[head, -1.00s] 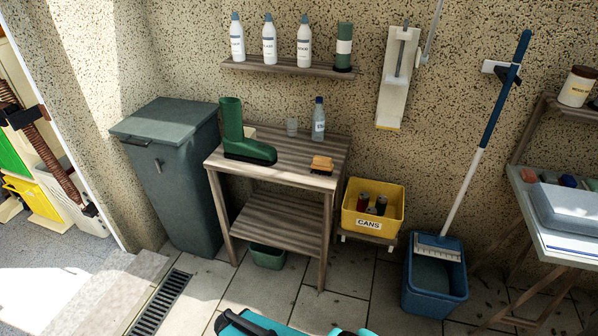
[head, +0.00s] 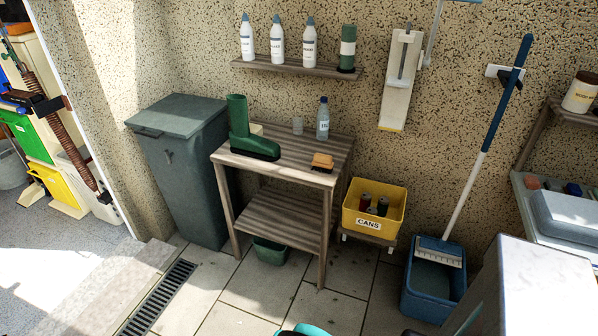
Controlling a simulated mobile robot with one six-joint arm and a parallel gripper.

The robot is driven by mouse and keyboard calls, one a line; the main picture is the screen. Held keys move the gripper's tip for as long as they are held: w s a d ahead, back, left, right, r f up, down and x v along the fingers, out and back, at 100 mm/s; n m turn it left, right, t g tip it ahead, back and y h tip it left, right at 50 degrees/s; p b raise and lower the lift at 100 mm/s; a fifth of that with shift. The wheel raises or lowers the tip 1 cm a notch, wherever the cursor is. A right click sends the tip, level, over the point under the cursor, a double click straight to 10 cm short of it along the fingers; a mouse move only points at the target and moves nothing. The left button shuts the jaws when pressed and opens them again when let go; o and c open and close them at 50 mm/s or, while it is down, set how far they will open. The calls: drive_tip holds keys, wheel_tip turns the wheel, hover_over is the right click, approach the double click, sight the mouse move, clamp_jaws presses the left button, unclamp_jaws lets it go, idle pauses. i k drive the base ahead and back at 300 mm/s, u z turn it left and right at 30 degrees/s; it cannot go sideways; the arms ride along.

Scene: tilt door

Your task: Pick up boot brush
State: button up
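The boot brush (head: 322,162) is a small block with an orange-tan top and dark bristles below. It lies near the front right corner of the top of a wooden two-level table (head: 286,172). A green boot (head: 246,135) stands upright to its left on the same top.
A grey lidded bin (head: 188,170) stands left of the table. A yellow cans crate (head: 397,213) and a blue bucket (head: 430,300) with a long-handled brush stand to the right. A wall shelf (head: 296,67) holds several bottles. The tiled floor (head: 250,294) before the table is mostly clear.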

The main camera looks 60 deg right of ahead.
sight(323, 163)
drive_tip(key=u, duration=0.55)
drive_tip(key=k, duration=0.25)
drive_tip(key=u, duration=1.25)
drive_tip(key=k, duration=1.7)
drive_tip(key=z, duration=0.4)
drive_tip(key=i, duration=0.6)
drive_tip(key=z, duration=0.1)
